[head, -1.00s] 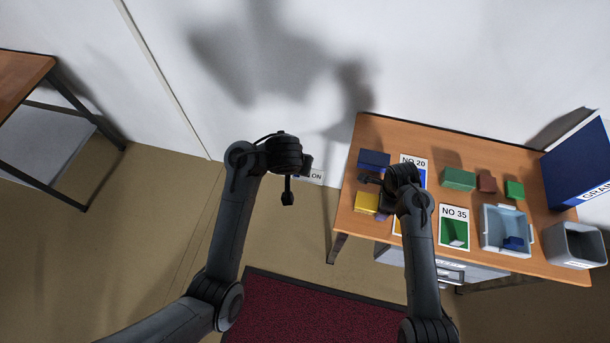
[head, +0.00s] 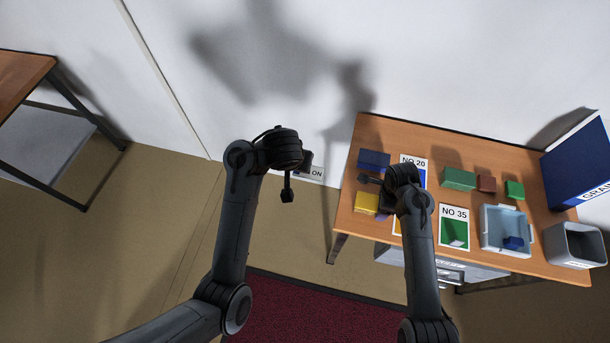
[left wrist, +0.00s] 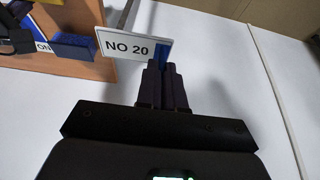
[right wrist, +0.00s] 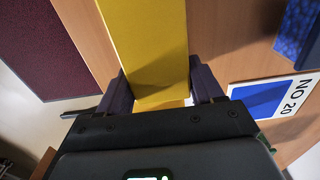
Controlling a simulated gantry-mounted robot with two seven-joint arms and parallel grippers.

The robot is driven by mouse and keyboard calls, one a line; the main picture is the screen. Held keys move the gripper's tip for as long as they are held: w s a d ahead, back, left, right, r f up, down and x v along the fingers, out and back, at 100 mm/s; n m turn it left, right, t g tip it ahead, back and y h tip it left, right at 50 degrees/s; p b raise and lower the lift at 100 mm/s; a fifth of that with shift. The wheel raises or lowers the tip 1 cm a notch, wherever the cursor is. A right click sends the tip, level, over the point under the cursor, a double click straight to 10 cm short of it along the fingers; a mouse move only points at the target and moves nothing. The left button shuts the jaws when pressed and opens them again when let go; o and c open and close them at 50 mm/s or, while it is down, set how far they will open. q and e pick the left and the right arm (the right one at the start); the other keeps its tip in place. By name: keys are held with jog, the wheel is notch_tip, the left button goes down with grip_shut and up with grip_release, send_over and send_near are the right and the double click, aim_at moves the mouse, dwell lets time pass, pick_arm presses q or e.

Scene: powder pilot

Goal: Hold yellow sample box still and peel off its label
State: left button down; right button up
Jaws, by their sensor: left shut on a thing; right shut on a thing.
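The yellow sample box (head: 366,202) is at the left end of the right-hand table, and it fills the upper middle of the right wrist view (right wrist: 148,45). My right gripper (right wrist: 160,88) is shut on it, with a finger on each side. My left gripper (left wrist: 164,80) is shut on a white label reading NO 20 (left wrist: 120,45), with a blue patch partly hidden behind the fingers. In the head view this label (head: 317,173) hangs in the air left of the table, apart from the box.
On the table are blue (head: 374,160), green (head: 458,179) and dark red (head: 486,183) boxes, a NO 35 card (head: 455,213), a partly hidden NO 20 card (head: 411,162) and a light-blue tray (head: 486,240). A grey bin (head: 565,240) stands at the right end.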

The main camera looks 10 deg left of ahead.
jog(key=o, duration=1.3)
notch_tip(320, 180, up, 12)
jog(key=s+d+f+n+t, duration=0.1)
jog(key=s+d+f+n, duration=0.2)
jog(key=s+n, duration=0.3)
jog(key=s+d+f+n+t, duration=0.1)
jog(key=s+d+f+n, duration=0.2)
jog(key=s, duration=0.5)
pick_arm(q)
jog(key=a, duration=0.8)
pick_arm(e)
jog(key=s+d+r+n+t, duration=0.15)
jog(key=s+r+n, duration=0.25)
jog(key=s+n, duration=0.8)
pick_arm(q)
jog(key=w+p+v, duration=0.1)
jog(key=p+v, duration=2.6)
jog(key=p, duration=0.2)
jog(key=shift+a+r, duration=0.15)
jog(key=shift+r, duration=0.55)
pick_arm(e)
notch_tip(320, 180, up, 30)
jog(key=s+m, duration=0.1)
jog(key=s, duration=0.1)
jog(key=shift+f, duration=0.2)
pick_arm(q)
jog(key=shift+w, duration=0.1)
pick_arm(e)
jog(key=shift+s+d, duration=0.1)
